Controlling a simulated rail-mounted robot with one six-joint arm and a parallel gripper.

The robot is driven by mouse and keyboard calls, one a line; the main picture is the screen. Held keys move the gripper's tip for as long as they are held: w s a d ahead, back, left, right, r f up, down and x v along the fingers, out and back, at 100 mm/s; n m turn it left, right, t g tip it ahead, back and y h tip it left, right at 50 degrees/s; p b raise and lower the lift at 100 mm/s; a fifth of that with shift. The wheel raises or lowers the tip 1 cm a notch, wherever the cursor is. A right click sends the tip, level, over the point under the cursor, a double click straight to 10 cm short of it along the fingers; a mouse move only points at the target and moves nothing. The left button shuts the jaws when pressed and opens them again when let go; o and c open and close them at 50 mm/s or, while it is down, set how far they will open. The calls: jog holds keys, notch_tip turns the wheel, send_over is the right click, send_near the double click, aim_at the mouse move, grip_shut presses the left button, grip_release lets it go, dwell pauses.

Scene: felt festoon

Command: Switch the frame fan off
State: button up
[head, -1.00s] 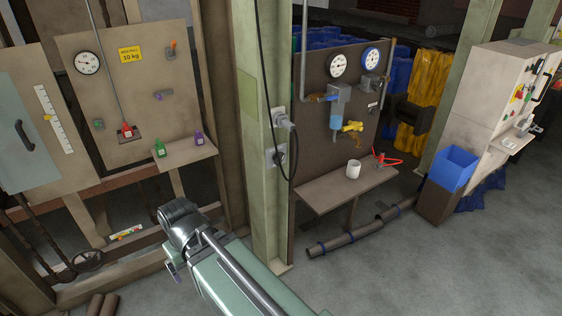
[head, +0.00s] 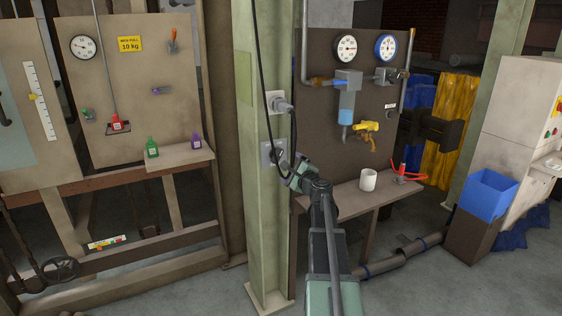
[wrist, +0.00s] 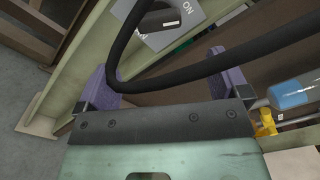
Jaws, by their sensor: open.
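The green post (head: 261,215) carries two grey boxes. The upper grey box (head: 272,97) has a plug and a black cable (head: 293,125). The lower grey box (head: 267,153) is close to my gripper (head: 292,176). The purple fingers of my gripper (wrist: 157,68) are apart and empty, a little short of the plate. The cable loops across between camera and plate, near the left finger. No fan can be made out.
A brown board (head: 330,110) with gauges and a yellow valve (head: 366,126) stands right of the post. A shelf below holds a white mug (head: 368,180) and a red-handled tool (head: 402,172). A blue bin (head: 488,193) is farther right. The floor in front is clear.

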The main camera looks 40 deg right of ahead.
aim_at(279, 157)
jog(key=w, duration=0.3)
jog(key=w+d, duration=0.1)
jog(key=w, duration=0.3)
jog(key=w+d, duration=0.1)
jog(key=w, duration=0.2)
jog(key=shift+w, duration=0.3)
jog(key=c, duration=0.9)
